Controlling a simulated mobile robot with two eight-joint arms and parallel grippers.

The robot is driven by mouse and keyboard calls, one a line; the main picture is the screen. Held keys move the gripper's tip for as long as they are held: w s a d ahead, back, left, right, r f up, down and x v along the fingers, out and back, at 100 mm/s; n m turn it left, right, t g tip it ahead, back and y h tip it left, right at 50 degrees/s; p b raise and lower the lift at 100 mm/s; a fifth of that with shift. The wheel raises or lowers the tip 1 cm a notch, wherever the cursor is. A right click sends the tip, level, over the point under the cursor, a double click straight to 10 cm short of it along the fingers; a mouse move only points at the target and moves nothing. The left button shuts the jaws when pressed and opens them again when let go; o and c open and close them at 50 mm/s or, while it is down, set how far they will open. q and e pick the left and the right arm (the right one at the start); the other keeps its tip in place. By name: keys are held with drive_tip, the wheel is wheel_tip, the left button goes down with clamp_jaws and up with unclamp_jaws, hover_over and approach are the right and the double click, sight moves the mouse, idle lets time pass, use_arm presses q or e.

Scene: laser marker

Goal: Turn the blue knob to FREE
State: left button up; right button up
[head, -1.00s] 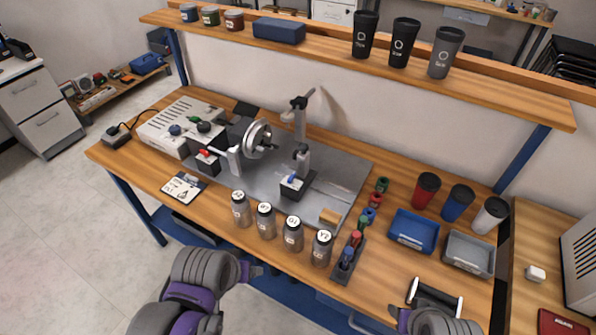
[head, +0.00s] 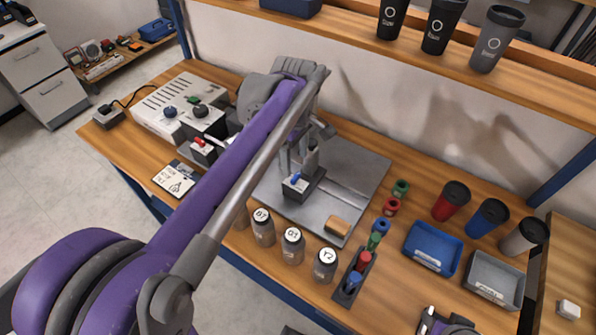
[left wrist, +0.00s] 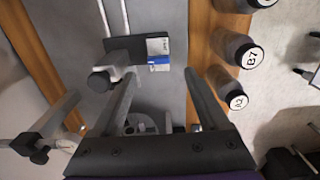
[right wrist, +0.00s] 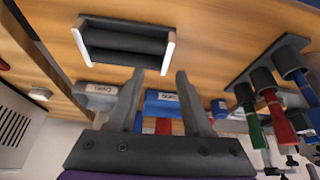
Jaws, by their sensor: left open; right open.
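The small blue knob (head: 296,178) is on the front of a black block (head: 305,187) on the grey metal plate (head: 345,185). In the left wrist view the blue knob (left wrist: 158,61) shows beside a pale label whose lettering is too small to read. My left gripper (head: 299,158) points down over the block, partly hidden by its own arm. Its fingers (left wrist: 160,80) are open and empty, with the knob just beyond and between the tips.
Several labelled jars (head: 292,246) stand along the plate's front edge. A rack of coloured tools (head: 353,280), a blue tray (head: 433,248) and a grey tray (head: 494,280) lie to the right. The control box (head: 172,100) is at left. A shelf (head: 400,60) hangs above.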

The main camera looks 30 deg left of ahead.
sight(296, 176)
use_arm(q)
wheel_tip(296, 176, down, 6)
drive_tip(key=shift+w+f, duration=0.1)
clamp_jaws()
idle(0.5)
